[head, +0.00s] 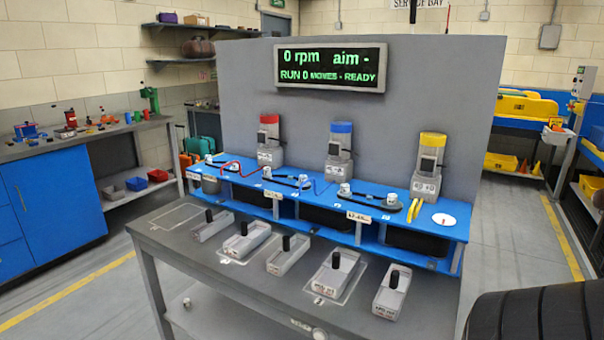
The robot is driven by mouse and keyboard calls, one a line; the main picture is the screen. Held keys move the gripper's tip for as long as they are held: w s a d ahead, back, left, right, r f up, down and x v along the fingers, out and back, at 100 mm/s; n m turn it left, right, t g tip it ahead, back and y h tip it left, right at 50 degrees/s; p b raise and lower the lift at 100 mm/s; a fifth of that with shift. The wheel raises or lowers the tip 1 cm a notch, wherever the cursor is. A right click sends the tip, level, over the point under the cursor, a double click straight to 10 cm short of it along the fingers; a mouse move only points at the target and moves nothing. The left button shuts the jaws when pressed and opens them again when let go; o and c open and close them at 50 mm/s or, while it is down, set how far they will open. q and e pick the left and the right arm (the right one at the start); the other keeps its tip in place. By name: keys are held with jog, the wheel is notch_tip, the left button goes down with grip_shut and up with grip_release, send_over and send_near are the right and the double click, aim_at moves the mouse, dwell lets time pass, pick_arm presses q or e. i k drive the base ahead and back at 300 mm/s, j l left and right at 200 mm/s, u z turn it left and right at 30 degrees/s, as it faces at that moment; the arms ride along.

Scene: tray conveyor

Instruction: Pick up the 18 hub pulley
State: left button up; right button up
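I cannot tell which part is the 18 hub pulley, as the labels are too small to read. Several grey trays or blocks, each with an upright black knob, stand on the grey bench (185,249). They include a left one (207,230), a middle one (284,262), and a right one (385,303) with a small label. Small white round pieces, such as one at the right (391,199), sit on the blue rack (448,228) behind them, near flat black pieces (367,199). Neither of my grippers shows in the head view.
Three grey units with red (269,120), blue (340,127) and yellow (433,139) tops stand on the rack before a grey panel. A display (330,68) reads 0 rpm. A black ribbed object (540,315) fills the lower right corner. Floor at left is clear.

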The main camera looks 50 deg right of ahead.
aim_at(209, 157)
jog(key=i+z, duration=0.1)
jog(key=z, duration=0.35)
jog(key=j+z, duration=0.1)
jog(key=z, duration=0.4)
jog(key=i+j+z, duration=0.1)
jog(key=z, duration=0.35)
jog(key=i+j+z, duration=0.15)
jog(key=j+z, duration=1.05)
jog(key=j, duration=2.05)
